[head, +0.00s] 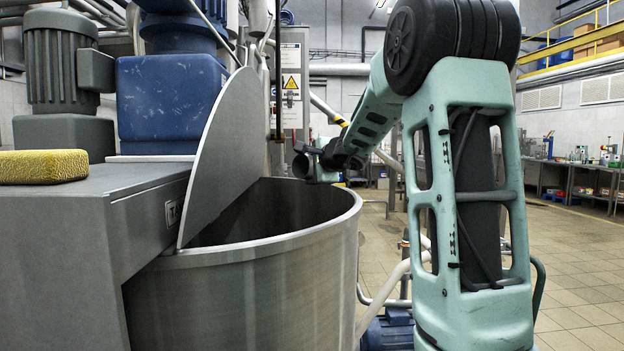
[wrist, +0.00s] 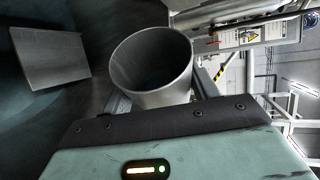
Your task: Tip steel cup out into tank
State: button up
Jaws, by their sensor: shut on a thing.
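The steel tank (head: 255,270) stands at the centre of the head view, its round mouth open and a flat grey lid (head: 225,150) raised on its left side. My gripper (head: 318,166) is above the tank's far right rim. It is shut on the steel cup (head: 301,162), which looks tipped well over, its mouth towards the left. In the wrist view the cup (wrist: 152,70) sits between the two fingers (wrist: 160,98). I look into its grey inside and see no loose contents there. The tank's floor and anything in it are hidden in the head view.
A yellow sponge-like block (head: 43,166) lies on the grey housing (head: 100,200) at left. A blue gearbox (head: 170,100) and a motor (head: 62,60) stand behind it. A warning-sign cabinet (head: 291,85) and pipes are behind the tank. Tiled floor is open at right.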

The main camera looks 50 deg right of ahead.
jog(key=shift+a+f+n+t+h+b, duration=0.2)
jog(key=shift+n+b, duration=0.3)
jog(key=shift+b, duration=1.3)
jog(key=shift+a+r+n+t+h+b, duration=0.15)
jog(key=shift+n+h+b, duration=0.3)
jog(key=shift+b, duration=1.4)
jog(key=shift+f+n+t+h+b, duration=0.15)
jog(key=shift+n+b, duration=0.4)
jog(key=shift+b, duration=1.25)
jog(key=shift+r+n+b, duration=0.3)
jog(key=shift+r+b, duration=0.05)
jog(key=shift+b, duration=0.5)
